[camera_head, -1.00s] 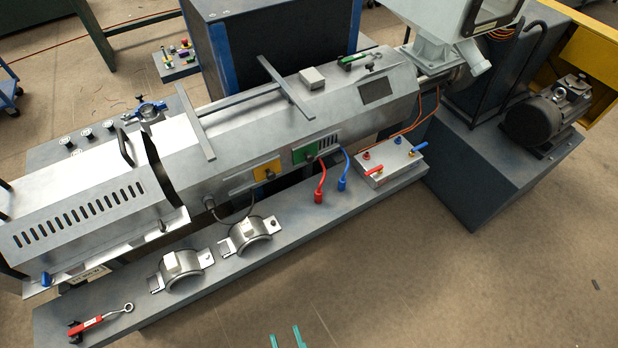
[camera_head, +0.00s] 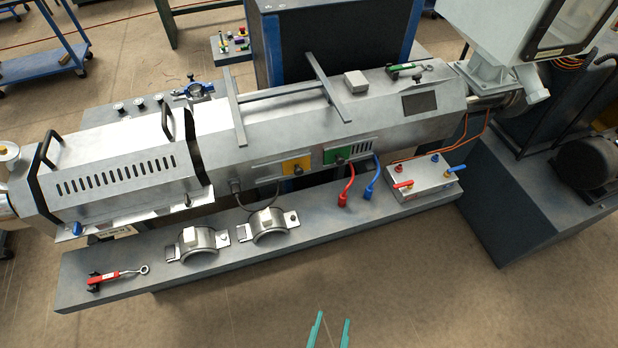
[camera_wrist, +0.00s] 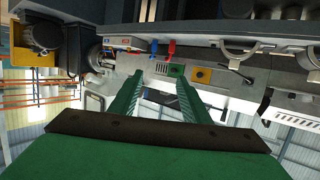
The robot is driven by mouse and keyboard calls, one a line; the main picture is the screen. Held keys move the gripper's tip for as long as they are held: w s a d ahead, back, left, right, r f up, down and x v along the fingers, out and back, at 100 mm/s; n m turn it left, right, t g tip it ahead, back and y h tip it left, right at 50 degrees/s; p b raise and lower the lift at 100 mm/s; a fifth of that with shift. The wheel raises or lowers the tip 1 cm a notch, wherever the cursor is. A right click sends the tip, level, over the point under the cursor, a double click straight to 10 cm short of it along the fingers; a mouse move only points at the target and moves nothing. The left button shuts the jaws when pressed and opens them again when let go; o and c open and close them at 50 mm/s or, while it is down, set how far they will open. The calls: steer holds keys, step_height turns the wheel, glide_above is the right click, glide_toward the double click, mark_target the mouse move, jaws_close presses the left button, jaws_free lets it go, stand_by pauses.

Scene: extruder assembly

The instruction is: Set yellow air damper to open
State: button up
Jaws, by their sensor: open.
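The yellow air damper (camera_head: 297,167) is a yellow plate with a small dark knob on the front side of the long grey extruder barrel. A green plate (camera_head: 338,155) with a knob sits just right of it, beside a slotted vent. In the wrist view, which looks upside down, the yellow damper (camera_wrist: 201,75) is right of the green plate (camera_wrist: 176,70). My gripper (camera_head: 331,330) shows as two teal fingertips at the bottom of the head view, well short of the machine. Its green fingers (camera_wrist: 158,85) are apart and empty in the wrist view. The damper's exact setting is too small to tell.
A grey ledge (camera_head: 330,222) runs before the barrel. On it are two metal clamp bands (camera_head: 197,243), a red-handled tool (camera_head: 115,277) and a valve box (camera_head: 420,180). Red (camera_head: 346,187) and blue (camera_head: 373,180) hoses hang right of the damper. The floor in front is clear.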

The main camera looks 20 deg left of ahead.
steer(key=w+a+f+n+y, duration=0.1)
steer(key=w+a+f+y, duration=0.1)
steer(key=w+f, duration=0.55)
steer(key=n+y, duration=0.6)
steer(key=y, duration=0.2)
glide_toward(299, 173)
steer(key=x, duration=0.8)
steer(key=shift+d, duration=0.1)
steer(key=shift+c, duration=0.6)
jaws_close()
